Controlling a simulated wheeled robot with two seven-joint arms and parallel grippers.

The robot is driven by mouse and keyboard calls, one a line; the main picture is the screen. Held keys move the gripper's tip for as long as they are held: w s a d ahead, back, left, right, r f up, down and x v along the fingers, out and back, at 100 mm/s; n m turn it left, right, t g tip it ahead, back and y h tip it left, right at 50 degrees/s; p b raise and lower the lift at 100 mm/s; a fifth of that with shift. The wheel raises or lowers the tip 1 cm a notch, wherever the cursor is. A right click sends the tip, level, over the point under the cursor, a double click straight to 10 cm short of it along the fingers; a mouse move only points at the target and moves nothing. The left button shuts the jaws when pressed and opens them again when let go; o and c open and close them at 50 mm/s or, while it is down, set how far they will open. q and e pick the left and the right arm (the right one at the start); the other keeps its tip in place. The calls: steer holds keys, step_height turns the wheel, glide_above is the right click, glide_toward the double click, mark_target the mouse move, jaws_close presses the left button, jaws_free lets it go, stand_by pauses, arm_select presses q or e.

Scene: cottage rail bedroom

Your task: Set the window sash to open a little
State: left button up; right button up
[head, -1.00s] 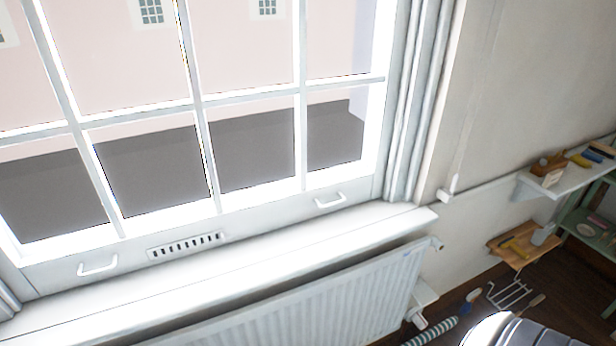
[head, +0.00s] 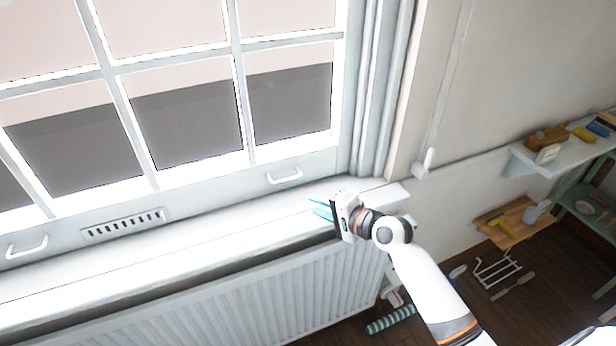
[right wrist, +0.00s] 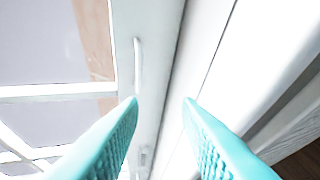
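The white window sash (head: 215,190) fills the upper left of the head view. Its bottom rail sits low against the white sill (head: 230,228), with no clear gap visible. The rail carries a right handle (head: 285,175) and a left handle (head: 27,246). My right gripper (head: 320,209), with teal fingers, is over the sill, below and right of the right handle. In the right wrist view its fingers (right wrist: 160,100) are apart and empty, and a handle (right wrist: 138,65) shows beyond them, not touched. My left gripper is not in view.
A slotted vent (head: 124,225) sits between the handles. A ribbed radiator (head: 250,300) is under the sill. A shelf (head: 560,150) with tools is on the right wall, above a wooden tray (head: 514,222). A striped roll (head: 391,320) lies on the floor.

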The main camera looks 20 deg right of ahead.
mark_target(289, 180)
steer(key=shift+m+t, duration=0.4)
steer(key=shift+m, duration=0.3)
steer(key=x, duration=0.4)
steer(key=r+x, duration=0.1)
steer(key=x, duration=0.3)
steer(key=w+d+r+x, duration=0.1)
steer(key=x, duration=0.3)
steer(key=shift+w+p, duration=0.25)
steer(key=shift+p, duration=0.05)
jaws_close()
steer(key=shift+r, duration=0.1)
